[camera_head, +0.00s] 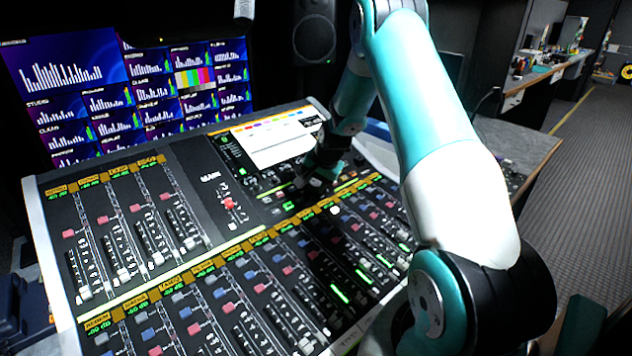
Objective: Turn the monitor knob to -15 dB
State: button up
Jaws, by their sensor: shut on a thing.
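My gripper (313,182) is dark and reaches down onto the mixing console (236,232) just below its built-in screen. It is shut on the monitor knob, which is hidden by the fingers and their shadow. The knob's pointer and its dB scale cannot be read from here. My teal and white arm comes in from the right and covers part of the console's right side.
The console screen (276,138) stands just behind the gripper. Rows of faders (125,270) and lit buttons surround it. A wall of monitors (75,75) and a speaker (314,38) are at the back. The floor (590,190) at right is clear.

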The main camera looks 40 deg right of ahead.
jog(key=m, duration=0.6)
jog(key=shift+w+d+r+m+p, duration=0.1)
jog(key=shift+m+p, duration=0.2)
dwell(0.4)
jog(key=o, duration=0.9)
jog(key=b+v, duration=0.1)
jog(key=v, duration=1.6)
jog(key=shift+r, duration=0.15)
